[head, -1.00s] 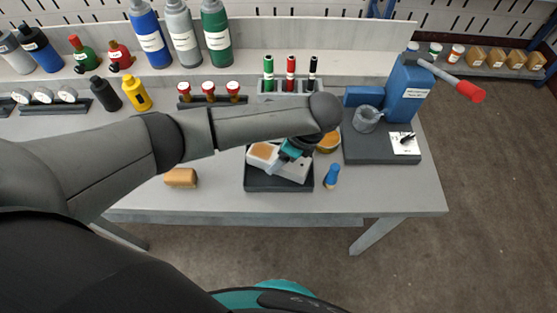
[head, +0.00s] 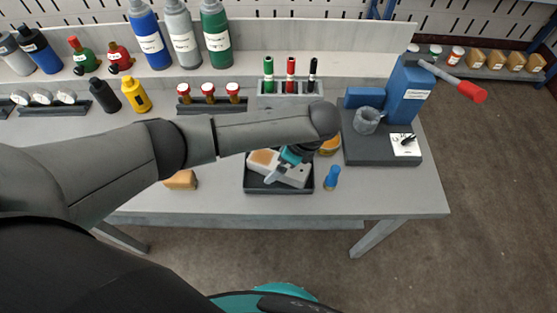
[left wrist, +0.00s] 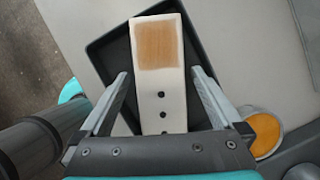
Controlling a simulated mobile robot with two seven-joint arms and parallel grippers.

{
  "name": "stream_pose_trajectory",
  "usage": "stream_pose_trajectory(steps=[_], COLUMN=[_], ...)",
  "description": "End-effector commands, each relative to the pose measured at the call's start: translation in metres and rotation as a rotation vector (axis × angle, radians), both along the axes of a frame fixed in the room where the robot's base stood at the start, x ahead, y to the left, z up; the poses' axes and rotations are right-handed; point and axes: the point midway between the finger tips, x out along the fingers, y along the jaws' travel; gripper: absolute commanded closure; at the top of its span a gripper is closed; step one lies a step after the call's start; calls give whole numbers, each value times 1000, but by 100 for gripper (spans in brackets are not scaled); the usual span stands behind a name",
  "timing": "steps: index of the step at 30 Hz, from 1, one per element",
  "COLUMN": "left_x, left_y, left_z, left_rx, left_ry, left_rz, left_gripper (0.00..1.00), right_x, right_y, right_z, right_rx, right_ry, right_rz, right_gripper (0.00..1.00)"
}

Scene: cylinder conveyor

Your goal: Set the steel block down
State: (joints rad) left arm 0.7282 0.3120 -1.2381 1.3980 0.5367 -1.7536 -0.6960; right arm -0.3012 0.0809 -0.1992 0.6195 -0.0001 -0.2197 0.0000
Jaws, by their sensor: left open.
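The steel block (head: 262,158) is a pale bar with a rust-brown patch at one end and a few dark holes. It lies in the black tray (head: 279,189), at an angle to the tray's sides. In the left wrist view the block (left wrist: 159,85) runs between the fingers, with the tray (left wrist: 100,47) beneath it. My left gripper (head: 281,170) is over the block, one finger showing on its near side. In the left wrist view the gripper (left wrist: 160,78) is open, with a gap on each side of the block. My right gripper is not in view.
A blue-handled tool (head: 332,178) stands just right of the tray. An orange-topped round tin (head: 330,146) is behind it, partly hidden by my arm. A tan block (head: 181,180) lies to the left. A blue press (head: 405,92) stands at the right.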

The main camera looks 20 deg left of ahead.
Motion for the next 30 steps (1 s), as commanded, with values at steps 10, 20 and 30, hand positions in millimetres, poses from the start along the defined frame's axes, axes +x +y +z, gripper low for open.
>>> stream_pose_trajectory(steps=[10,20,30], left_x=[-1,-4,-5], left_y=[-19,-42,-46], left_z=[48,104,114], left_rx=[-4,-2,0], left_ry=[-2,-1,1], left_rz=[-2,-2,0], left_gripper=[0,0,0], right_x=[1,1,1], right_y=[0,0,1], right_z=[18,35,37], right_rx=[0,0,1], right_ry=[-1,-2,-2], right_rz=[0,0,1], right_gripper=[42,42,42])
